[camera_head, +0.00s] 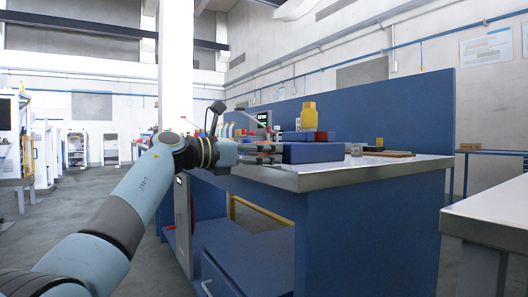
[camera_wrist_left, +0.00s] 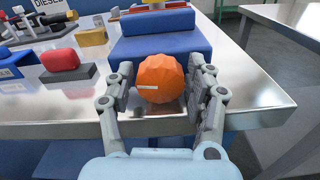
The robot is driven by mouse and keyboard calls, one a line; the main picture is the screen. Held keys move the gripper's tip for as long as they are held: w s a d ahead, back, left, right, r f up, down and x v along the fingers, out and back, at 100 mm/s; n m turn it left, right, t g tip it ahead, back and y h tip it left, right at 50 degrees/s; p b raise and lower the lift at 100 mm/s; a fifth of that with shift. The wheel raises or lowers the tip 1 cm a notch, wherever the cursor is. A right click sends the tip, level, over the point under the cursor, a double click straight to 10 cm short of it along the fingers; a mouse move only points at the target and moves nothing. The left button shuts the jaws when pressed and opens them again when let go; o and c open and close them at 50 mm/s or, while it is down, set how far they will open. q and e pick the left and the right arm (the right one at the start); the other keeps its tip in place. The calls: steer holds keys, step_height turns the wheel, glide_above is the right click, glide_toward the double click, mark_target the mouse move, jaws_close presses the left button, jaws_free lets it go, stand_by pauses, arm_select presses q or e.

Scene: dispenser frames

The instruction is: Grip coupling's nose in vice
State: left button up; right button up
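An orange faceted round part (camera_wrist_left: 161,78), likely the coupling, sits centred between the fingers of my left gripper (camera_wrist_left: 163,88) in the left wrist view. Both fingers lie against or very close to its sides, and it appears held. A pale strip marks its face; its nose cannot be made out. My left gripper (camera_head: 262,153) also shows in the head view, at the near edge of the workbench, where the orange part is hard to make out. A blue stepped block (camera_wrist_left: 160,38) stands just beyond the part; I cannot tell whether it is the vice. My right gripper is out of view.
The metal-topped workbench (camera_head: 325,177) has a blue back panel. A yellow bottle (camera_head: 309,116) stands behind the blue block. A red piece (camera_wrist_left: 61,62) rests on a grey block to the left. Bare benchtop (camera_wrist_left: 240,95) lies right of the gripper. Another table (camera_head: 490,212) stands at the right.

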arm_select(q)
steer(key=v, duration=1.2)
